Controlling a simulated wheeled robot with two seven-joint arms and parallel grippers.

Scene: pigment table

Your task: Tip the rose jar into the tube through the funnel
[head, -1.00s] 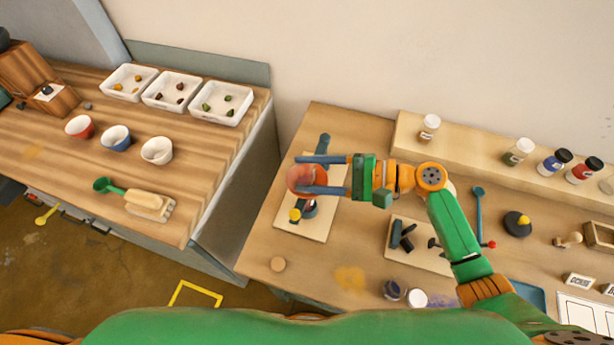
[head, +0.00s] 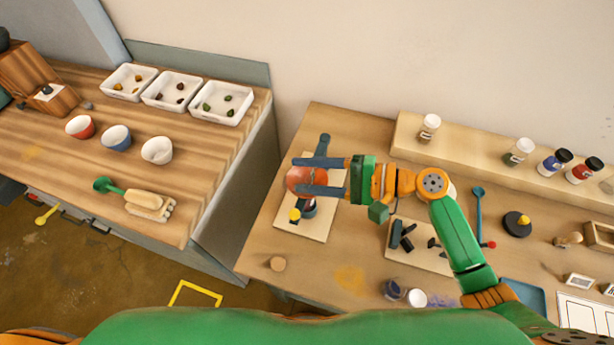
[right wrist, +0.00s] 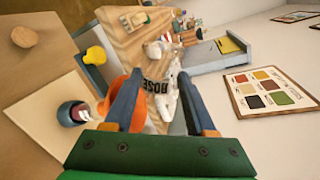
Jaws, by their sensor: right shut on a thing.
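My right gripper (head: 305,176) is shut on the rose jar (head: 300,180), above the pale board (head: 322,222) at the table's left end. The jar looks tilted; I cannot tell how far, or whether anything pours. A dark, round-mouthed holder with red in it (right wrist: 74,113) stands on the board. My left gripper is out of view.
A second board (head: 432,262) with dark pieces lies to the right. Lidded jars (head: 519,151) line the back shelf. A wooden disc (head: 278,263) lies near the front left; bare table surrounds it.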

